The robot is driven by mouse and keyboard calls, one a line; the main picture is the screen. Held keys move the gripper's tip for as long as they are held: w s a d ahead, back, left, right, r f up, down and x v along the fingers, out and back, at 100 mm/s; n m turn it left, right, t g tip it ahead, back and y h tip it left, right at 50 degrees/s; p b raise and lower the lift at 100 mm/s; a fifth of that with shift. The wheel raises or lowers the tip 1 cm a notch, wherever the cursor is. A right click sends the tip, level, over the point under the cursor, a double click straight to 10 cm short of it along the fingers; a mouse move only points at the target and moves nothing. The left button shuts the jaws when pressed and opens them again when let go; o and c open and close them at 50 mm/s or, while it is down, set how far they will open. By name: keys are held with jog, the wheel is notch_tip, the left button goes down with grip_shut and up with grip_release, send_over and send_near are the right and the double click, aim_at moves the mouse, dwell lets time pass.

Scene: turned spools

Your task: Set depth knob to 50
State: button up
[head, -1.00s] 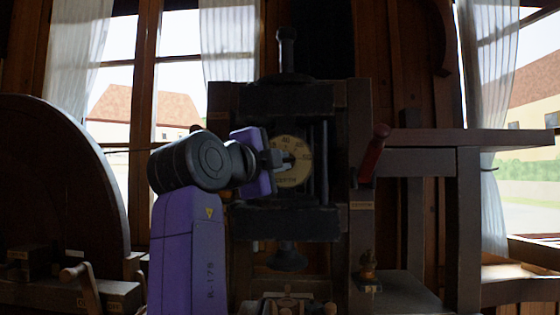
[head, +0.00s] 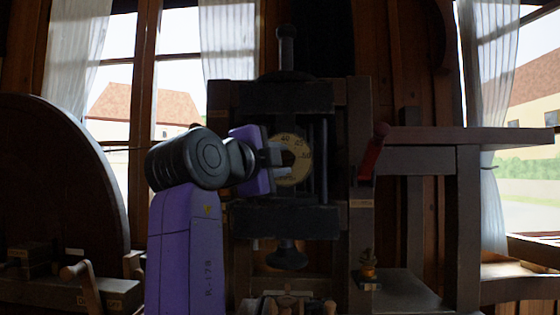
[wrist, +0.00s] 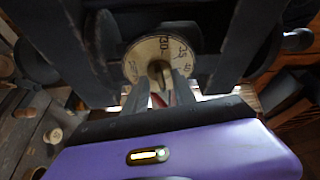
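The depth dial (head: 290,178) is a round cream plate with dark numbers on the dark press frame. In the head view I make out 40, 45 and 50 at its top and right. My gripper (head: 284,160) is at the dial, coming from the left. Its two grey fingers (wrist: 160,93) are spread on either side of the knob, with gaps visible. The knob's exact reading is unclear, and part of the dial is hidden behind the fingers.
A red-handled lever (head: 372,152) is right of the dial. Dark uprights and blocks of the press (head: 285,222) closely frame the dial. A large dark wheel (head: 60,185) stands at left, and a wooden bench (head: 465,138) is at right.

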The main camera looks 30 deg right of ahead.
jog(key=v, duration=0.7)
jog(key=shift+s+a, duration=0.15)
jog(key=shift+a, duration=0.05)
